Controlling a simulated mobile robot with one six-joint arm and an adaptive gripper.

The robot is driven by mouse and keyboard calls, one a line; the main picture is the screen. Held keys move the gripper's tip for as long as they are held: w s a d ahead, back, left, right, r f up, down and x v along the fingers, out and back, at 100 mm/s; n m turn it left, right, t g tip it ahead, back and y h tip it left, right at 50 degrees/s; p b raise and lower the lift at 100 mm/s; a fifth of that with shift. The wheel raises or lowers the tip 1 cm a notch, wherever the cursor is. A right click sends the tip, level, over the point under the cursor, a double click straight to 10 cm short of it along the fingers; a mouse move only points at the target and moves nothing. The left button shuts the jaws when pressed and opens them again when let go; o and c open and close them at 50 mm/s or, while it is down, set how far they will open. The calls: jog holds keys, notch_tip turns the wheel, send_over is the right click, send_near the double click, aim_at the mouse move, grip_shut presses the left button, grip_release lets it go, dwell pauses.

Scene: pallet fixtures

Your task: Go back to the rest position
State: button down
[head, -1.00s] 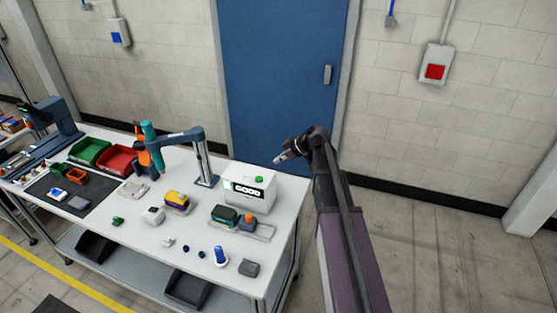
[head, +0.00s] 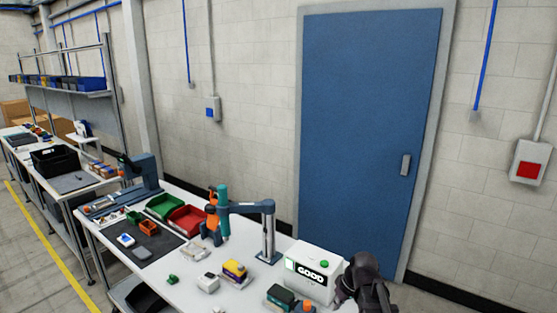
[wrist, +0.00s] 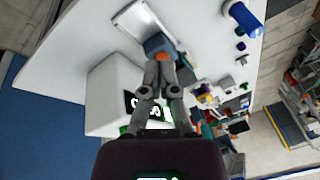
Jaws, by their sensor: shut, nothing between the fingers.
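My gripper (wrist: 161,68) shows in the wrist view with its two grey fingers together and nothing between them. It is above the workbench (wrist: 75,50), in front of the white box with the "GOOD" display (wrist: 108,85). A blue-grey block with an orange top (wrist: 158,45) shows just beyond the fingertips. In the head view, the dark end of my arm is at the lower right, beside the "GOOD" box (head: 313,262); the fingers cannot be made out there.
The bench holds a blue-grey stand with an arm (head: 268,225), red (head: 188,219) and green (head: 163,206) bins, a yellow-purple block (head: 235,270) and small parts. A blue door (head: 370,130) stands behind. More benches run to the left.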

jog(key=s+f+m+g+h+b, duration=0.1)
jog(key=s+f+m+h+b, duration=0.2)
jog(key=s, duration=0.6)
notch_tip(320, 180, down, 2)
jog(key=shift+s+a+f+m+g, duration=0.1)
jog(key=shift+s+a+m+g, duration=0.2)
jog(key=shift+m, duration=0.5)
